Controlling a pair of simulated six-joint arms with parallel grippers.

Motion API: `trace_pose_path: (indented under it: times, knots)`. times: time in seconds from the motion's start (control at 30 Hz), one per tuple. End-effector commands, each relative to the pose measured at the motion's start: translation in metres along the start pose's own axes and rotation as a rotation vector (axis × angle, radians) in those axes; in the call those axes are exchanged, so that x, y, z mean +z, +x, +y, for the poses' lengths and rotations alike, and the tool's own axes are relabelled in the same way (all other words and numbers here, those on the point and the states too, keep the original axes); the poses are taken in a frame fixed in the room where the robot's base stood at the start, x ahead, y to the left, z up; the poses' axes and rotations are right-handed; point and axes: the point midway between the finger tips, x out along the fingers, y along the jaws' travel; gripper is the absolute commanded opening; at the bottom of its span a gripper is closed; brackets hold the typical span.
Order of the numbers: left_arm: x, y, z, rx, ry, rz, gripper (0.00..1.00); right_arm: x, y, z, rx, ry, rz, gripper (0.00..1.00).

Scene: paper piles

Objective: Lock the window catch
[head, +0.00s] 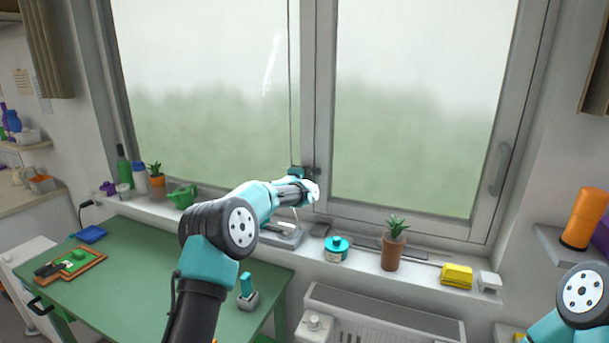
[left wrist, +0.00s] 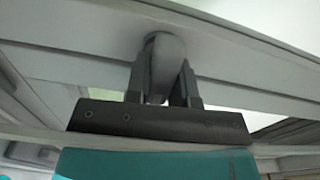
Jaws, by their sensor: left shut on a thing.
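The window (head: 322,110) has two panes in a grey frame, and both sashes look closed. In the left wrist view a rounded grey window catch (left wrist: 162,62) sits on the frame. My left gripper (left wrist: 161,84) has one dark finger on each side of the catch and is shut on it. In the head view my left gripper (head: 309,178) is at the middle post and hides most of the catch, so its angle is hard to tell. My right arm shows only at the lower right corner; its gripper is out of the picture.
The sill holds a green watering can (head: 183,195), a teal jar (head: 336,248), a potted plant (head: 393,248) and a yellow item (head: 457,275). A green table (head: 150,270) stands left, a radiator (head: 380,318) below. A separate handle (head: 499,168) is on the right sash.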

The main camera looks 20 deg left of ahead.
Motion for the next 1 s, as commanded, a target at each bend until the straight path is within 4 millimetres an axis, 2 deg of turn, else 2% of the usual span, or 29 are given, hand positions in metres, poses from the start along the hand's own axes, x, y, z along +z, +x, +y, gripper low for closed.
trace_pose_path:
  times: [0.23, 0.67, 0.7, 0.93, 1.0]
  knots:
    - [-0.0002, 0.0, 0.0004, 0.0, 0.073, 0.0, 0.0, 0.0, 0.0, 0.0, 0.0, 0.0, 0.0, 0.48]
    - [-0.0002, 0.0, 0.0006, 0.0, 0.083, 0.0, 0.0, 0.0, 0.0, 0.0, 0.0, 0.0, 0.0, 0.48]
    - [-0.0002, 0.0, 0.0006, 0.0, 0.083, 0.0, 0.26, 0.0, 0.0, 0.0, 0.0, 0.0, 0.0, 0.48]
    - [-0.0001, 0.0, 0.0006, 0.0, 0.082, 0.0, 0.48, 0.0, 0.0, 0.0, 0.0, 0.0, 0.0, 0.48]
    - [-0.0001, 0.0, 0.0006, 0.0, 0.082, 0.0, 0.48, 0.0, 0.0, 0.0, 0.0, 0.0, 0.0, 0.48]
